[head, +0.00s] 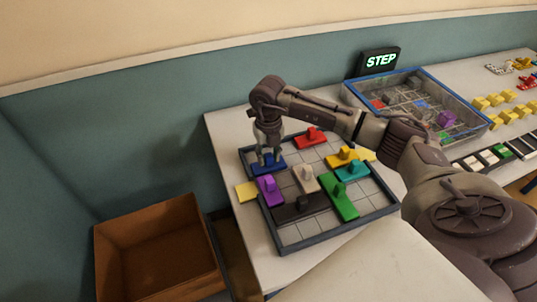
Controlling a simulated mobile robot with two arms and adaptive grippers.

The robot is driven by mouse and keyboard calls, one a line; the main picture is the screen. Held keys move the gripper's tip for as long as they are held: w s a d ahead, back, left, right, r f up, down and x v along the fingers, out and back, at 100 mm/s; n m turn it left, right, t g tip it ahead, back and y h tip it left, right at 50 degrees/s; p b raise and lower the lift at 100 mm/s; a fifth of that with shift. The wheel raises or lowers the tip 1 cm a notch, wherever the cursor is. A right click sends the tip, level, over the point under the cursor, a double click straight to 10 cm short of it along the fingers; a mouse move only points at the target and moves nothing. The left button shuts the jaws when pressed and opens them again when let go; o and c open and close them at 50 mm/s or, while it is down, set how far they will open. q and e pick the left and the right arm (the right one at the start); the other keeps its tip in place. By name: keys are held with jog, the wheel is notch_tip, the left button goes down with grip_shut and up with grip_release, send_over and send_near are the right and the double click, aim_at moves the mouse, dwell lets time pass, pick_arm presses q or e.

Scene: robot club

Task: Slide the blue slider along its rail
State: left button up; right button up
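The blue slider (283,168) is in the upper left corner of a dark-framed grey tray (318,237) on the table. My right gripper (268,161) points down over the blue slider, with its fingertips at the slider's top. The fingers hide most of its knob, and I cannot tell whether they are closed on it. The purple slider (265,198) lies just in front of the blue one. The red slider (310,142) is to its right at the back edge. My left gripper is not in view.
Beige (312,184), black (299,212), green (342,207), teal (354,177) and yellow (343,161) knobbed blocks share the tray. Bare grey cells lie between red and yellow and at the front. A blue-rimmed bin (484,132) stands behind right; an empty brown box (157,217) is at left.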

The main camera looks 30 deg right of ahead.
grip_shut()
jog(key=shift+s+d+b, duration=0.1)
jog(key=shift+s+d, duration=0.15)
jog(key=shift+d, duration=0.7)
jog(key=shift+s+d+b, duration=0.15)
jog(key=shift+s+d, duration=0.05)
jog(key=shift+d, duration=0.7)
jog(key=shift+s+d+b, duration=0.1)
jog(key=shift+s+d, duration=0.15)
jog(key=shift+d, duration=0.7)
jog(key=shift+s+d+b, duration=0.3)
jog(key=shift+s+d, duration=0.15)
jog(key=shift+d, duration=1.3)
jog(key=shift+s+d+b, duration=0.3)
jog(key=shift+s+d, duration=0.1)
jog(key=shift+d, duration=1.35)
jog(key=shift+s+d+b, duration=0.3)
jog(key=shift+s+d, duration=0.15)
jog(key=shift+d, duration=1.3)
grip_release()
jog(key=shift+r, duration=0.1)
